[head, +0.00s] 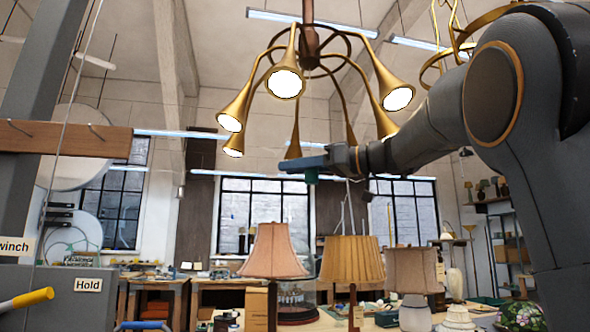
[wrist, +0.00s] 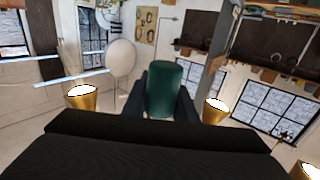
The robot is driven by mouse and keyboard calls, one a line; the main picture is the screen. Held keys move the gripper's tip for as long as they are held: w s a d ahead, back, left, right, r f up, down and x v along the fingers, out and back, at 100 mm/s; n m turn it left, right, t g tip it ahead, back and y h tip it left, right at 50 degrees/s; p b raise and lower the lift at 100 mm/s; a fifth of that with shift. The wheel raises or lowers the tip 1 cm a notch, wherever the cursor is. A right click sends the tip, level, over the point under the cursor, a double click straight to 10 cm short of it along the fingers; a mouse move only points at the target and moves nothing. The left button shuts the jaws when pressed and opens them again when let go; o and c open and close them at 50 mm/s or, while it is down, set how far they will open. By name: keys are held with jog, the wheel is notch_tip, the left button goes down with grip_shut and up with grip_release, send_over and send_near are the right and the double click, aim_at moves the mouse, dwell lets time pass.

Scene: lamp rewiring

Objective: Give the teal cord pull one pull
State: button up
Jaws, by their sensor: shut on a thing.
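The teal cord pull (wrist: 165,88) is a dark green-teal cylinder between the two black fingers of my gripper (wrist: 160,104) in the wrist view. The fingers are shut on it, one at each side. In the head view my gripper (head: 303,165) is at the end of my outstretched arm, just below the brass chandelier (head: 309,45). A small teal end of the pull shows under the fingers there. The chandelier's horn-shaped shades are lit. I cannot make out the cord itself above the pull.
Table lamps with a pink shade (head: 274,251) and a tan pleated shade (head: 352,260) stand below my gripper. A grey box labelled Hold (head: 88,287) and a wooden rail (head: 65,138) are at the left. Open air surrounds the gripper at its left.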

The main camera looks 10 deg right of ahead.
jog(key=shift+f+b, duration=1.15)
jog(key=shift+b, duration=0.45)
jog(key=shift+r, duration=0.15)
jog(key=shift+r+p, duration=0.6)
jog(key=shift+r, duration=0.55)
jog(key=o, duration=1.1)
jog(key=b+v, duration=0.3)
jog(key=v, duration=0.4)
jog(key=shift+s+d, duration=0.25)
jog(key=shift+d, duration=0.05)
jog(key=shift+f, duration=0.1)
